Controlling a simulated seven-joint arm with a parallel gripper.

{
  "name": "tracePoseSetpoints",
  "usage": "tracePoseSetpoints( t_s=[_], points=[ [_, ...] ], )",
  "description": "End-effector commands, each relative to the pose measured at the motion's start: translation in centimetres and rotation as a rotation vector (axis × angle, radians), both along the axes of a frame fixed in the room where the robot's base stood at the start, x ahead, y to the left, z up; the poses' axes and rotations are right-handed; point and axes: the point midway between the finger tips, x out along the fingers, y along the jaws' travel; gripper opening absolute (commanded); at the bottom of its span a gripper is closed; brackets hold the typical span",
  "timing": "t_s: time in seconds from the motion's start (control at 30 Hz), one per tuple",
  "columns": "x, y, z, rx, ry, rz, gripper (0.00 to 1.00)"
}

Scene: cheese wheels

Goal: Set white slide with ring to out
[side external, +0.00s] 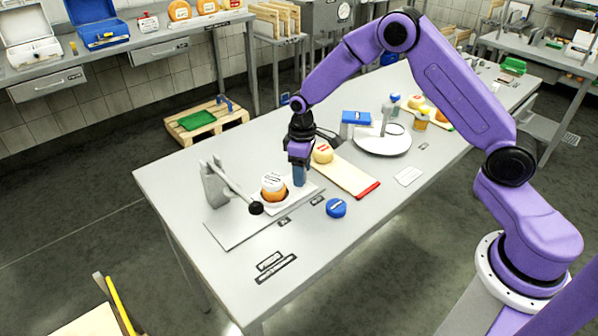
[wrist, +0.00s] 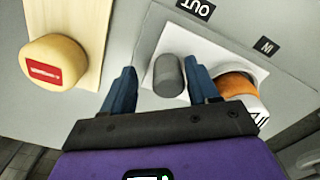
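The white slide (side external: 312,186) is a flat plate on the grey table; it also shows in the wrist view (wrist: 207,50). An orange cheese wheel (side external: 273,188) with a white top sits on its left part in the side view. A pale ring shows around the wheel's base in the wrist view (wrist: 238,74). A grey upright peg (wrist: 168,75) stands on the slide's other end. My gripper (side external: 299,180) points down there, with its blue fingers open on either side of the peg. The right finger is closer to it in the wrist view. The OUT label (wrist: 195,8) lies near the peg, the IN label (wrist: 267,46) near the wheel.
A lever with a black knob (side external: 256,208) stands left of the wheel. A board (side external: 345,175) with a yellow cheese wheel (side external: 322,152) lies right of my gripper. A blue round object (side external: 336,207) is in front. The table's front left is mostly clear.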

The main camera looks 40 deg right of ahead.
Motion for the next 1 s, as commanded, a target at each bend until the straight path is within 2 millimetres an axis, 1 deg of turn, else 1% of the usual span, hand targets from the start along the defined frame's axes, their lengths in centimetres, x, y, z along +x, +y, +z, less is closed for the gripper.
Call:
tracePoseSetpoints(
  t_s=[0.27,0.37,0.47,0.57,1.0],
  points=[
    [-0.1,0.4,0.0,0.001,0.001,0.005,0.59],
    [-0.1,0.5,0.5,0.001,0.000,0.006,0.59],
    [0.0,0.5,1.7,0.003,-0.003,0.005,0.59],
    [0.0,0.5,3.5,0.003,-0.004,0.006,0.59],
    [0.0,0.4,12.8,0.003,-0.004,0.005,0.59]
  ],
)
